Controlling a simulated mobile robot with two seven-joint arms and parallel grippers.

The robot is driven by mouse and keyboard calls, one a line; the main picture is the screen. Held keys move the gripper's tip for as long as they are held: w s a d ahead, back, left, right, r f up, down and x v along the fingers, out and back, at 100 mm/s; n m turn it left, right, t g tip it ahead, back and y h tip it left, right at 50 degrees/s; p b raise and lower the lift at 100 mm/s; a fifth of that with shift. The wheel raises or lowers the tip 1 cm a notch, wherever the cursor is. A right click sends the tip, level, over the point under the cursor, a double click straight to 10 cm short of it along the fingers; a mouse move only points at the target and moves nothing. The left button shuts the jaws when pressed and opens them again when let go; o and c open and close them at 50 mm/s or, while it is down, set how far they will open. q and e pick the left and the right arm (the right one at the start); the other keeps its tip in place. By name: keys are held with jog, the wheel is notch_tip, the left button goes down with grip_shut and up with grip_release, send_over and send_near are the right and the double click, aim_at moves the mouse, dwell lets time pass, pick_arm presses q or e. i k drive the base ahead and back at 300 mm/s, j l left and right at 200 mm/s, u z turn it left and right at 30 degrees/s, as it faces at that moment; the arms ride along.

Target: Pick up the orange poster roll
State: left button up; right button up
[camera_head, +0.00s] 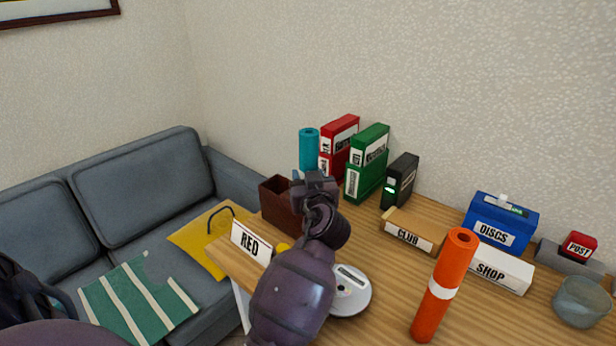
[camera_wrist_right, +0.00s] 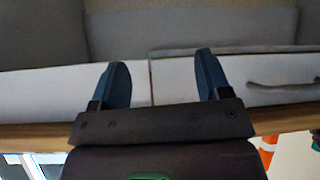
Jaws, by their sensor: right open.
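The orange poster roll (camera_head: 445,285) stands upright on the wooden desk in the head view, leaning slightly in the picture, with a white band round its middle. An orange and white piece, likely this roll, shows at the lower right edge of the right wrist view (camera_wrist_right: 267,150). My right gripper (camera_wrist_right: 163,82) is open with nothing between its blue fingers. In the head view my right arm reaches over the desk left of the roll, with the gripper end (camera_head: 314,182) near the brown box, clear of the roll. My left gripper is not in view.
Right of the roll are a SHOP box (camera_head: 501,268), a blue DISCS box (camera_head: 500,225) and a glass bowl (camera_head: 581,302). A CLUB box (camera_head: 414,232) lies behind it. A white disc player (camera_head: 352,290) and RED sign (camera_head: 251,242) are left. A blue-grey sofa (camera_head: 145,180) stands beyond.

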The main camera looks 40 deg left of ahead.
aim_at(461, 245)
jog(key=k+l, duration=0.2)
jog(key=l, duration=0.2)
jog(key=k+l, duration=0.2)
jog(key=l, duration=0.2)
jog(key=k+l, duration=0.2)
jog(key=l, duration=0.2)
